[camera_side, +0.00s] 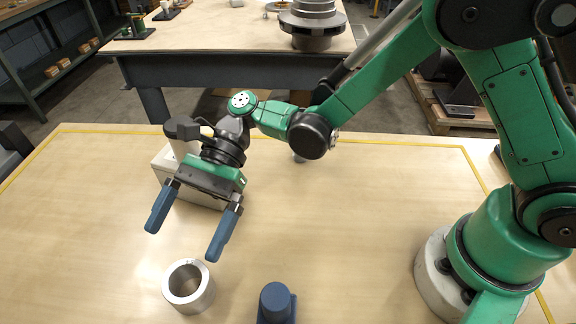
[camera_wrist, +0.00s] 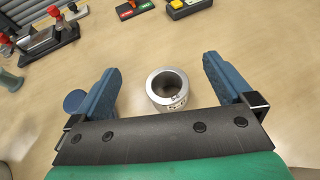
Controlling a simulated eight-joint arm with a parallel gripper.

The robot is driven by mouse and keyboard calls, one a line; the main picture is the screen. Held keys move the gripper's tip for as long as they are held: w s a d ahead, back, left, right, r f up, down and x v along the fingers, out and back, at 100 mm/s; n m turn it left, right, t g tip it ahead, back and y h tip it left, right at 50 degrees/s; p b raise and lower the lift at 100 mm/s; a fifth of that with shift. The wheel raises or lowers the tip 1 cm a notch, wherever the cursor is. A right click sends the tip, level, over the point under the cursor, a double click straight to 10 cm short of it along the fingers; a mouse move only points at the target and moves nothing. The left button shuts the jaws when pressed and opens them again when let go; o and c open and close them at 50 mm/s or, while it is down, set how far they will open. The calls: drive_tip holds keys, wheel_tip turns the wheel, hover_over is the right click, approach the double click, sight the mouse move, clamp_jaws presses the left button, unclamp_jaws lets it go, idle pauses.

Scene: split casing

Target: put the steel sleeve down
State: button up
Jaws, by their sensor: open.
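The steel sleeve (camera_side: 188,287) is a short, shiny metal ring standing upright on the wooden table, with its open bore facing up. In the wrist view the sleeve (camera_wrist: 167,91) shows between and a little beyond the fingers, touching neither. My gripper (camera_side: 183,242) is open and empty, with its two blue fingers spread wide. In the side view the fingers are above and behind the sleeve. The wrist view also shows my gripper (camera_wrist: 165,75) with both fingers clear of the sleeve.
A blue cylindrical piece (camera_side: 275,303) stands right of the sleeve. A pale box (camera_side: 200,186) is behind my gripper. The table's middle is clear.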

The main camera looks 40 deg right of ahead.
drive_tip(key=d+r+n+t+h, duration=0.2)
drive_tip(key=d+n+t+h, duration=0.4)
drive_tip(key=d, duration=0.7)
drive_tip(key=d+r+n+t+h, duration=0.2)
drive_tip(key=d+n+t+h, duration=0.4)
drive_tip(key=d, duration=0.7)
drive_tip(key=shift+s+d+r+n+t, duration=0.2)
drive_tip(key=shift+s+r+n+t, duration=0.2)
drive_tip(key=shift+t, duration=0.2)
drive_tip(key=shift+a, duration=0.1)
